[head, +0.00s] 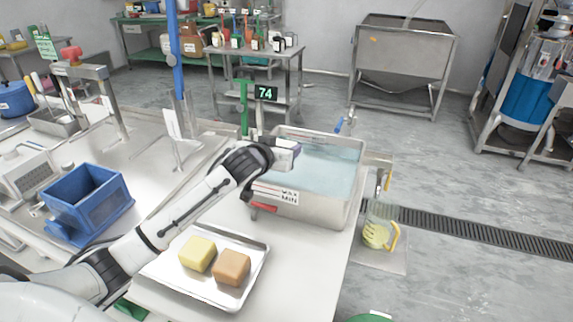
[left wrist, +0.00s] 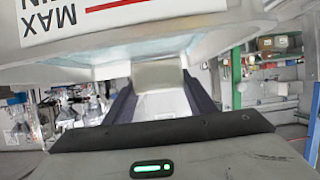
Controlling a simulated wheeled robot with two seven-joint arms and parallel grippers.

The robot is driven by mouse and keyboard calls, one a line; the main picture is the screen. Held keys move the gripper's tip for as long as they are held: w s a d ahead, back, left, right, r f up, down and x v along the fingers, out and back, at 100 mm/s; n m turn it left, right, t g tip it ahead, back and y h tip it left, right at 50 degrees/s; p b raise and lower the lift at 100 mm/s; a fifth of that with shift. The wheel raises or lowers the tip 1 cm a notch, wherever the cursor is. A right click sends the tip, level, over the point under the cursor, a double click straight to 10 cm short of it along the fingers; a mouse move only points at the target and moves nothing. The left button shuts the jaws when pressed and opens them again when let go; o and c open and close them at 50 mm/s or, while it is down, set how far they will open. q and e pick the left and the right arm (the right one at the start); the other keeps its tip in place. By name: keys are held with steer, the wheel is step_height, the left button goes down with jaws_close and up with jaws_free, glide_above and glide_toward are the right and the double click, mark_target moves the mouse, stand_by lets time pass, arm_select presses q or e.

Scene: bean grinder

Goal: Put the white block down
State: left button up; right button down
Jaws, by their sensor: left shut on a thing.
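My left gripper (head: 292,148) is at the left rim of the steel water tank (head: 315,205), close to the water's surface. It is shut on the white block, a pale off-white block (left wrist: 159,74) between the fingertips in the left wrist view. In the head view the block is mostly hidden by the gripper, and I cannot tell whether it touches the water. A metal tray (head: 166,270) on the table in front holds a yellow block (head: 197,254) and a brown block (head: 232,267) side by side. My right gripper is not in view.
The tank wall has a MAX/MIN label (head: 276,194). A display reading 74 (head: 266,93) stands behind the tank. A blue bin (head: 88,204) is at the left. A pitcher with yellowish contents (head: 376,234) stands right of the tank.

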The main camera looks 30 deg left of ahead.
arm_select(q)
steer(key=shift+f, duration=2.1)
steer(key=shift+f+b, duration=0.35)
steer(key=shift+f, duration=0.1)
steer(key=shift+f, duration=0.15)
